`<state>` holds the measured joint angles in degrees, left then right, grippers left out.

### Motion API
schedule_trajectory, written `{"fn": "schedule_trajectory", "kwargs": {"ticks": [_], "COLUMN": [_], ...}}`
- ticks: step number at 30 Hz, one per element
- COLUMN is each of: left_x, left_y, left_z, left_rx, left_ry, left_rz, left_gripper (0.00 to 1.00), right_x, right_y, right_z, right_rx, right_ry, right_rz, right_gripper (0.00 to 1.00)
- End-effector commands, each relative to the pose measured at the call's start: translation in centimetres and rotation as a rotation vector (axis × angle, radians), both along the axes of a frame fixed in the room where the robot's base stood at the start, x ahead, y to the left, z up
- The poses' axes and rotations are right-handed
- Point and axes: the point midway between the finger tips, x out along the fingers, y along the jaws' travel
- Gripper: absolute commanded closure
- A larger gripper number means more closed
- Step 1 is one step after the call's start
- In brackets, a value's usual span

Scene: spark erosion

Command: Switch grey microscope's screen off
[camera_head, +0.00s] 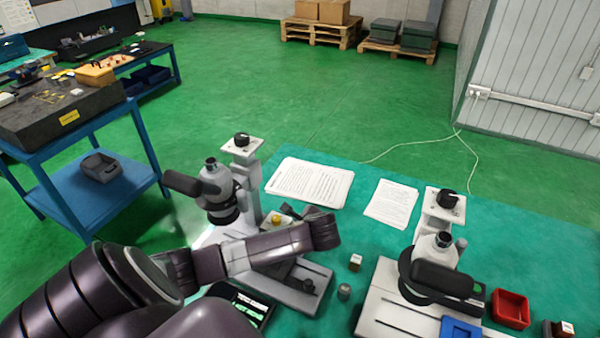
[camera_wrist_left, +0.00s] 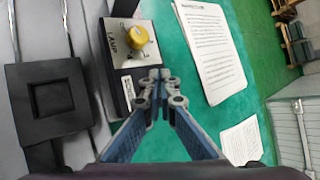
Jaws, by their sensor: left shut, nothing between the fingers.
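A grey microscope (camera_head: 222,190) stands at the centre left of the green table in the head view. A dark screen (camera_head: 245,305) with lit white and green marks shows at its front left, partly behind my arm. In the left wrist view, a control box (camera_wrist_left: 120,50) carries a yellow knob (camera_wrist_left: 137,38) by the word LAMP. A small label (camera_wrist_left: 127,88), apparently reading SCREEN, lies below it. My left gripper (camera_wrist_left: 158,82) is shut and empty, its fingertips just right of that label. Contact cannot be told. My right gripper is not in view.
A second microscope (camera_head: 430,275) stands at the right, near a red tray (camera_head: 510,308) and a blue tray (camera_head: 460,328). Papers (camera_head: 310,182) lie behind the grey microscope. A small block (camera_head: 355,262) and a small grey cylinder (camera_head: 344,292) stand between the microscopes.

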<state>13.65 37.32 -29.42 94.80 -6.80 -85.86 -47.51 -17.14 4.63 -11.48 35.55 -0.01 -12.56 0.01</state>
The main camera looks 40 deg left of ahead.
Motion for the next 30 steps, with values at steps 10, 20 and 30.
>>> {"fn": "schedule_trajectory", "kwargs": {"ticks": [10,20,30], "left_x": [0.00,-0.04,-0.02], "left_y": [0.02,0.01,-0.02], "left_z": [0.02,-0.56,-0.91], "left_rx": [0.000,0.001,-0.001], "left_ry": [0.000,0.001,0.000], "left_rz": [0.000,0.000,-0.001], "left_gripper": [1.00,1.00,1.00], "right_x": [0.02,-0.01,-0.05], "right_y": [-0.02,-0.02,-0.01], "right_z": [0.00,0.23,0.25], "right_rx": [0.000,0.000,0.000], "right_ry": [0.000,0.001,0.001], "right_rz": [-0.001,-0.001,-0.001], "right_gripper": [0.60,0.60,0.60]}}
